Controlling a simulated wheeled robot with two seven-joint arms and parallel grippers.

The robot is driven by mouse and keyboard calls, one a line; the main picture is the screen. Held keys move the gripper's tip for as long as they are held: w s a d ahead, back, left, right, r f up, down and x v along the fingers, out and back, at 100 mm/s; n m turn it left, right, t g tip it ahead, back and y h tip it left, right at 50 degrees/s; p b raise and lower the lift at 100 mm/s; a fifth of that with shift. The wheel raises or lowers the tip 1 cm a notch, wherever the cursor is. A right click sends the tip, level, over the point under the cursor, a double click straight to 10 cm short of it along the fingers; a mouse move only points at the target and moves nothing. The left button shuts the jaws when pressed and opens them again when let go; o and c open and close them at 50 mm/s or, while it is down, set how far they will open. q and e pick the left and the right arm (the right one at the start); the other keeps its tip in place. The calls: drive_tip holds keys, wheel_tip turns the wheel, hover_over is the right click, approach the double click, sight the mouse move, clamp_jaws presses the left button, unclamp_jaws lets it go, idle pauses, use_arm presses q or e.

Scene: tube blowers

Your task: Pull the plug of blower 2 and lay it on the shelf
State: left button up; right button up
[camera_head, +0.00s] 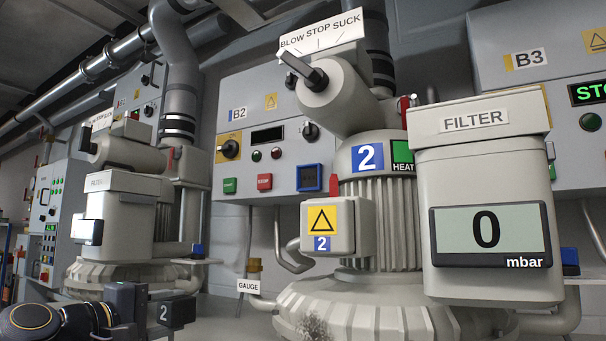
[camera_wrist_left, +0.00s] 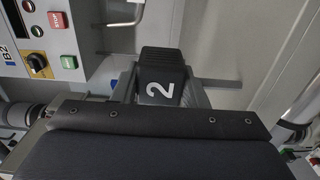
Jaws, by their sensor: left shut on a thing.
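Blower 2 (camera_head: 372,210) is the grey ribbed machine in the middle of the head view, with a blue 2 label. The black plug marked 2 (camera_head: 178,313) is at the lower left, away from the blower and the cabinet. My left gripper (camera_head: 155,312) is shut on the plug and holds it in the air. In the left wrist view the plug (camera_wrist_left: 160,88) sits between the fingers, its 2 facing the camera. A blue-framed dark square (camera_head: 309,177) on the B2 cabinet shows nothing plugged in. I cannot clearly make out a shelf for the plug. My right gripper is out of view.
The B2 cabinet (camera_head: 232,160) stands behind, with switches and buttons. A filter box (camera_head: 483,190) reading 0 mbar blocks the right. Blower 1's filter box (camera_head: 120,215) is at the left. A GAUGE tag (camera_head: 249,287) hangs near the plug's right.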

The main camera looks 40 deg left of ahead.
use_arm(q)
drive_tip(key=shift+r+n+p, duration=0.15)
drive_tip(key=shift+n+p, duration=0.25)
drive_tip(key=shift+p, duration=0.05)
drive_tip(key=n+p, duration=0.2)
drive_tip(key=n, duration=0.1)
drive_tip(key=shift+r+p, duration=0.15)
drive_tip(key=shift+p, duration=0.2)
drive_tip(key=n+p, duration=0.4)
drive_tip(key=n, duration=0.1)
drive_tip(key=n+p, duration=0.3)
drive_tip(key=n, duration=0.1)
drive_tip(key=n+p, duration=0.3)
drive_tip(key=shift+n+p, duration=0.3)
drive_tip(key=shift+p, duration=0.1)
drive_tip(key=shift+f+n+p, duration=0.25)
drive_tip(key=shift+n+p, duration=0.3)
drive_tip(key=shift+n, duration=0.25)
drive_tip(key=shift+f, duration=0.2)
